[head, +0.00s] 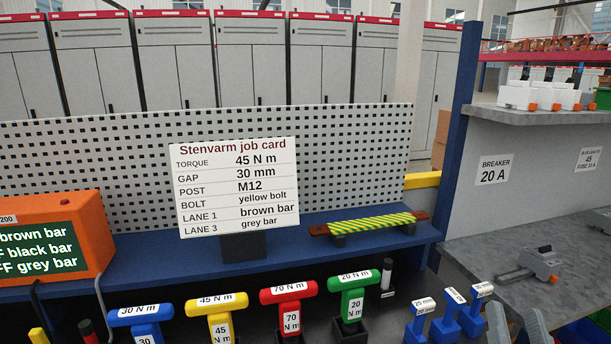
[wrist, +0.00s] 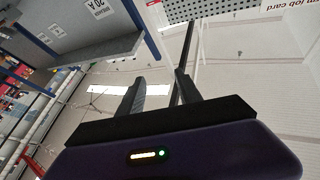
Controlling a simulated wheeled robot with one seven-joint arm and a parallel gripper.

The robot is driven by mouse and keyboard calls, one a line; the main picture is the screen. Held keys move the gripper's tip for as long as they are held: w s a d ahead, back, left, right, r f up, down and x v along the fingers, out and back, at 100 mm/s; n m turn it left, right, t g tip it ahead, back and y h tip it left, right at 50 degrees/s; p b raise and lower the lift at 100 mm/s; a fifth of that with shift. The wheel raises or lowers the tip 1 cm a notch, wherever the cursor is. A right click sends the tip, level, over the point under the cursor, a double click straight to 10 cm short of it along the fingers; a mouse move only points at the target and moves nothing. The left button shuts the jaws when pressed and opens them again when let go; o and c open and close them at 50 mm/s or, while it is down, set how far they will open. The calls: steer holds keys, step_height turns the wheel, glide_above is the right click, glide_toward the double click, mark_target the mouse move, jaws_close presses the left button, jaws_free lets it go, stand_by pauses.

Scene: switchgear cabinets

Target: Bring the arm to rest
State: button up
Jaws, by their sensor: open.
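My gripper (wrist: 160,85) shows in the wrist view with its two dark fingers standing apart and nothing held between them. In the head view, two grey finger tips of my gripper (head: 516,320) rise at the bottom edge, right of the blue gap tools (head: 451,312). The rest of my arm is out of the head view. The wrist view looks up past the fingers toward the pale ceiling and walls.
Torque tools in blue (head: 139,314), yellow (head: 216,304), red (head: 288,292) and green (head: 354,284) stand along the front. A job card (head: 238,188) stands before the pegboard. A grey shelf (head: 540,115) and a grey bench (head: 480,255) are at right.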

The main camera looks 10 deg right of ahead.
steer(key=s+a+f+n+g+y+b, duration=0.2)
steer(key=s+a+f, duration=0.4)
steer(key=s+f, duration=0.5)
steer(key=s+a+f+n+g+y+b, duration=0.2)
steer(key=s+a+f+n+y, duration=0.3)
steer(key=s+f, duration=0.6)
step_height(320, 180, down, 2)
steer(key=a+g+y, duration=0.1)
steer(key=a+y, duration=0.1)
steer(key=shift+s+a+f+g+y, duration=0.25)
steer(key=shift+s+a+g+y, duration=0.05)
steer(key=shift+g, duration=0.1)
